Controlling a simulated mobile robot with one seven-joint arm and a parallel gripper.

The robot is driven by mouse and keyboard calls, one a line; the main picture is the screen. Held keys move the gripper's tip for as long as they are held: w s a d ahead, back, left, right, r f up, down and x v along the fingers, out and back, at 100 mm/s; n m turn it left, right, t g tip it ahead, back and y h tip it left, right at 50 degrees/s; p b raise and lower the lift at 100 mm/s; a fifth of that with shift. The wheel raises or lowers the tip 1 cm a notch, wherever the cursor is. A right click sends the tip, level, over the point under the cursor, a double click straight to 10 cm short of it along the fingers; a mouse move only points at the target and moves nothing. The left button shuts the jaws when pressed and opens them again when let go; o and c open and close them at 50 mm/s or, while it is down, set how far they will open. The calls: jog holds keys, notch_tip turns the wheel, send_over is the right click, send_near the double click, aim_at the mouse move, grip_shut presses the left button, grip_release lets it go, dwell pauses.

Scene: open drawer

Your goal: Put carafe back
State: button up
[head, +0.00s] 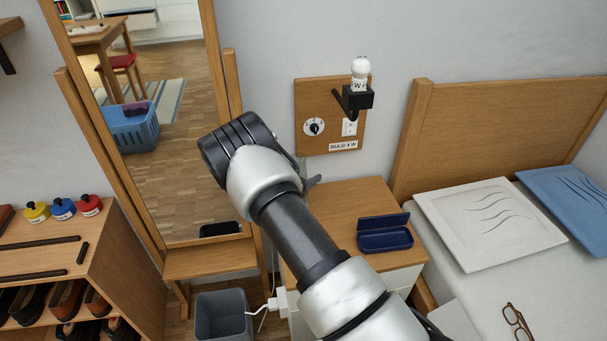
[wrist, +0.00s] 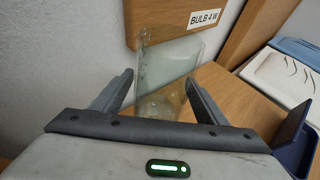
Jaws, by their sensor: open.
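The carafe (wrist: 168,62), clear greenish glass, stands on the wooden top of the nightstand (head: 345,208), close to the wall. In the wrist view it shows between and beyond the two fingers of my gripper (wrist: 160,80). My gripper is open, with a finger on each side of the glass; I cannot tell whether either finger touches it.
An open blue case (head: 385,239) lies on the nightstand to the right. A wall board (head: 331,90) with a dial, bulb and "BULB 4 W" label hangs above. A mirror (head: 165,130) stands left, a bed (head: 490,225) right, a grey bin (head: 222,316) below.

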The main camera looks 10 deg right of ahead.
jog(key=p+v, duration=0.2)
jog(key=v, duration=0.9)
jog(key=shift+s, duration=0.15)
